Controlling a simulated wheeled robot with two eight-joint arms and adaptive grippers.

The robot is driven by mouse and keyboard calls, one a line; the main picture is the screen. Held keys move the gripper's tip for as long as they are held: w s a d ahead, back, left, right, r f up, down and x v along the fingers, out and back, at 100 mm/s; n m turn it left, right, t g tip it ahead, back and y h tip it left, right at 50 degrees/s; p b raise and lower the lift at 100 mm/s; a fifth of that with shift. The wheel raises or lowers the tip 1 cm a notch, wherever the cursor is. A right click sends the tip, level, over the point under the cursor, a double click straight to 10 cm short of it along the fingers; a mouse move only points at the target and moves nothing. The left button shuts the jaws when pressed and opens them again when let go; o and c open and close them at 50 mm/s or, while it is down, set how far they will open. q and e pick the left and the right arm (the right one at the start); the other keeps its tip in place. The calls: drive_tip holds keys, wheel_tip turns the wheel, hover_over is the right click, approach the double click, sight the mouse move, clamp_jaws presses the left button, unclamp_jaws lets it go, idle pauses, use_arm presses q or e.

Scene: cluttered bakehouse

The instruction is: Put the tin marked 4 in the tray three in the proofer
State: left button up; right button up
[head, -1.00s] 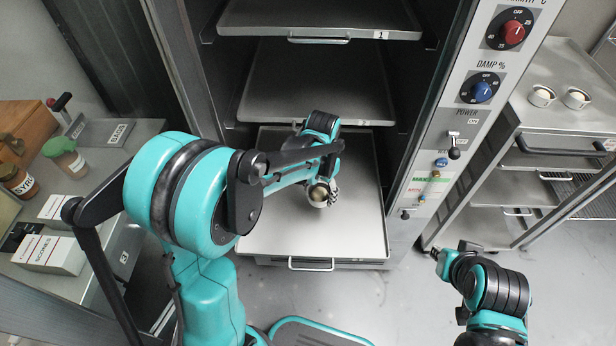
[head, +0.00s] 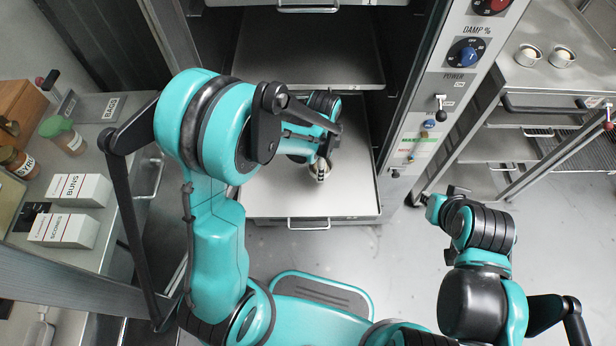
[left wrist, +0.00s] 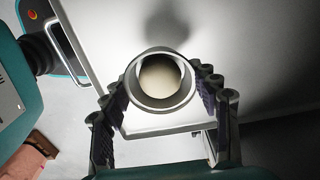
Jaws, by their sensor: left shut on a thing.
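A small round metal tin (head: 320,169) with pale dough in it is in my left gripper (head: 318,174), over the pulled-out lowest tray (head: 270,197) of the proofer. In the left wrist view the tin (left wrist: 160,104) sits between the two dark fingers of the gripper (left wrist: 160,88), shut on its sides. Its mouth faces the camera. A shadow lies on the tray beyond it; I cannot tell whether its base touches. No number shows on the tin. My right gripper (head: 437,197) is off to the right, away from the tray; its fingers are too small to read.
Another tray (head: 310,55) sits above inside the proofer. The control panel (head: 455,75) flanks it. Two dough-filled tins (head: 529,56) (head: 562,58) stand on the right steel counter (head: 520,80). Boxes (head: 80,190) and jars (head: 62,136) stand left. The tray's front is clear.

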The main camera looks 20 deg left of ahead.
sight(309, 167)
use_arm(q)
drive_tip(key=s+a+f, duration=0.1)
drive_tip(key=s+a+f+b, duration=0.1)
drive_tip(key=a, duration=0.1)
drive_tip(key=shift+f, duration=0.1)
wheel_tip(309, 167, down, 4)
drive_tip(key=shift+f+b, duration=0.1)
drive_tip(key=shift+b, duration=0.9)
drive_tip(key=o, duration=0.7)
drive_tip(key=shift+f, duration=0.1)
drive_tip(key=o, duration=0.4)
drive_tip(key=shift+o, duration=0.2)
